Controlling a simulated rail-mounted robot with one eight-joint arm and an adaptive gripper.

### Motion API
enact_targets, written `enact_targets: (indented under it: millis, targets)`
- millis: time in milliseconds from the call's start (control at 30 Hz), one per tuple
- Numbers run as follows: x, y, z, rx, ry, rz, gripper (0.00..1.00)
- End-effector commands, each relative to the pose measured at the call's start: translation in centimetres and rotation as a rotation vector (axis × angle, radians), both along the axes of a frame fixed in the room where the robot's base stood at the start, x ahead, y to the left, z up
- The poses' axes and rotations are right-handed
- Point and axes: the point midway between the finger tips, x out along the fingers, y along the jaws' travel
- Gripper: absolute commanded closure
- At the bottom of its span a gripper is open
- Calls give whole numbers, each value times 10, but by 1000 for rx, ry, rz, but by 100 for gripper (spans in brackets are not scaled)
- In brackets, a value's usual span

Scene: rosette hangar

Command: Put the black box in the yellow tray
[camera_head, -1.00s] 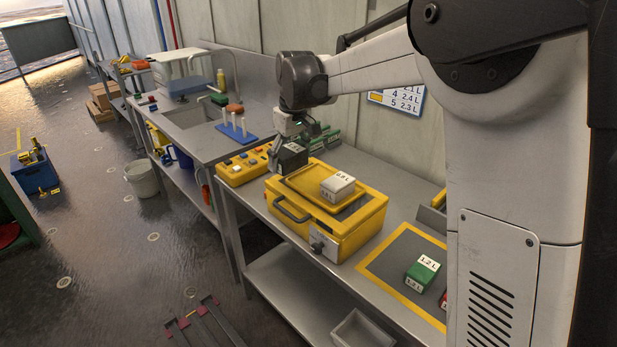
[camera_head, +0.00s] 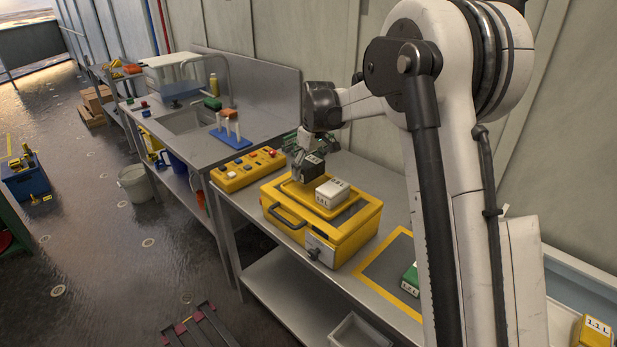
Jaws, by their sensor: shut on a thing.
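The black box (camera_head: 309,169) has a white label on top and is between the fingers of my gripper (camera_head: 303,160), which is shut on it. It is over the far left part of the yellow tray (camera_head: 294,192), which forms the raised top of a yellow case (camera_head: 338,233). I cannot tell whether the box touches the tray floor. A white labelled box (camera_head: 332,193) stands on the tray, just right of and nearer than the black box.
A yellow button panel (camera_head: 248,170) lies left of the case. A green box (camera_head: 411,278) stands on a yellow-edged dark mat (camera_head: 385,271) at the right, partly behind my arm. A blue rack (camera_head: 230,138) with white pegs stands by the sink.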

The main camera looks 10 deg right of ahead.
Motion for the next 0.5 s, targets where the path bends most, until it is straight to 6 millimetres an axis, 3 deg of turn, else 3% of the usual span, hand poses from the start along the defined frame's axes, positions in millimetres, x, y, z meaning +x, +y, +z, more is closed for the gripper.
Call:
enact_targets:
  millis: [267, 500]
  targets:
    - [0, 0, -33, 0, 0, 0, 57]
    - [0, 0, -36, 0, 0, 0, 57]
